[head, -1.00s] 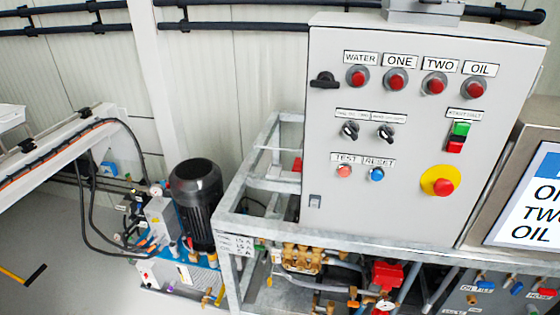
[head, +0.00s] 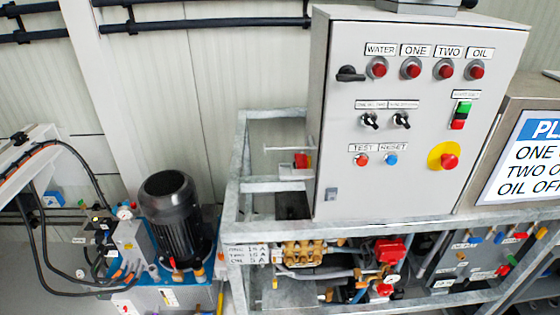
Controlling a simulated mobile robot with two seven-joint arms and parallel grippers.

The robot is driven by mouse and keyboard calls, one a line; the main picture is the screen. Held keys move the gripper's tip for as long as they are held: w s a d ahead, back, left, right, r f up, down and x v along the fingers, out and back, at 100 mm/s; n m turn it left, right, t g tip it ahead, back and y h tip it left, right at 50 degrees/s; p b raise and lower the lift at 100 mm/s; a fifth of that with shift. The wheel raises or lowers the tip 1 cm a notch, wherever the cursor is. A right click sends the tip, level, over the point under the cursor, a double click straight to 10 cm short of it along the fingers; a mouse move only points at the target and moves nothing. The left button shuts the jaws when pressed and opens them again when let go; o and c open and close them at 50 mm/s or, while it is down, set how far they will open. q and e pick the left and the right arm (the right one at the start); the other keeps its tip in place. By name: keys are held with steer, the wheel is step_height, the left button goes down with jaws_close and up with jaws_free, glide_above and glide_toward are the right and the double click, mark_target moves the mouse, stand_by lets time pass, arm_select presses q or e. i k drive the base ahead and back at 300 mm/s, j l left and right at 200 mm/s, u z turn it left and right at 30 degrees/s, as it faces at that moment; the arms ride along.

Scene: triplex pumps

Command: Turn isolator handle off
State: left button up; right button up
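A light grey control cabinet (head: 400,205) stands on a metal frame at the right of centre. A black turn handle (head: 351,74) sits at the upper left of its front, with its grip lying roughly level. It may be the isolator handle, but I see no readable label on it. A red knob on a yellow round plate (head: 446,161) sits at the lower right of the same front. A small red part (head: 302,160) shows beside the cabinet's left side, partly hidden. Neither of my grippers shows in the head view.
Red lamps, two black selector switches (head: 370,120) and push buttons fill the cabinet front. A screen (head: 528,160) stands to its right. A black motor (head: 172,215) stands at left. The metal frame (head: 240,180) and pump pipework (head: 305,255) lie around and below the cabinet.

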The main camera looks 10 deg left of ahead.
mark_target(300, 159)
steer(key=k+j+z, duration=0.1)
steer(key=j, duration=0.45)
steer(key=i+j, duration=0.1)
steer(key=j, duration=0.5)
steer(key=i+j, duration=0.15)
steer(key=j, duration=0.45)
steer(key=i+j+z, duration=0.1)
steer(key=j, duration=0.5)
steer(key=i+j, duration=0.1)
steer(key=j, duration=0.55)
steer(key=i+j+z, duration=0.1)
steer(key=j, duration=0.5)
steer(key=i+l, duration=0.15)
steer(key=l, duration=0.25)
steer(key=i+l, duration=0.1)
steer(key=l, duration=0.25)
